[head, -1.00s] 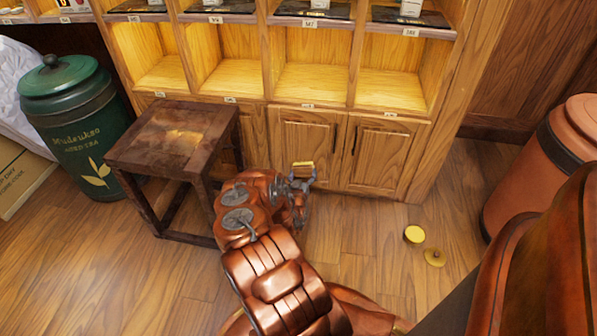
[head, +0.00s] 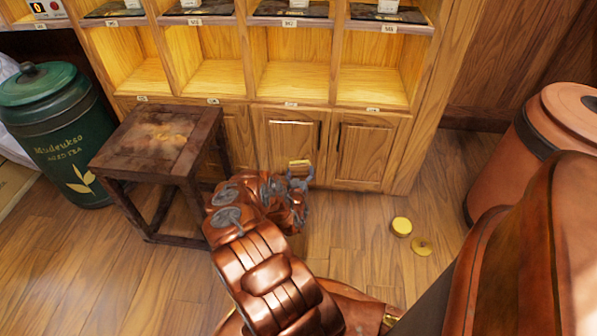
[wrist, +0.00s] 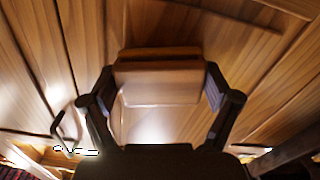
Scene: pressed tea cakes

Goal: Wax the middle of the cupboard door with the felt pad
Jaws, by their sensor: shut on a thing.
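My gripper (head: 299,177) is shut on the felt pad (head: 300,164), a small block with a yellow face in the head view. In the wrist view the pad (wrist: 158,84) is a tan block with a brown edge, held between both dark fingers. The cupboard door (head: 283,141) is the left of two wooden doors under the lit shelves. In the head view the pad lies over this door's lower right part. I cannot tell whether it touches the wood. My gripper hides part of the door's bottom.
A dark wooden stool (head: 150,150) stands left of my arm. A green canister (head: 62,140) is farther left, a large terracotta-coloured container (head: 540,150) at right.

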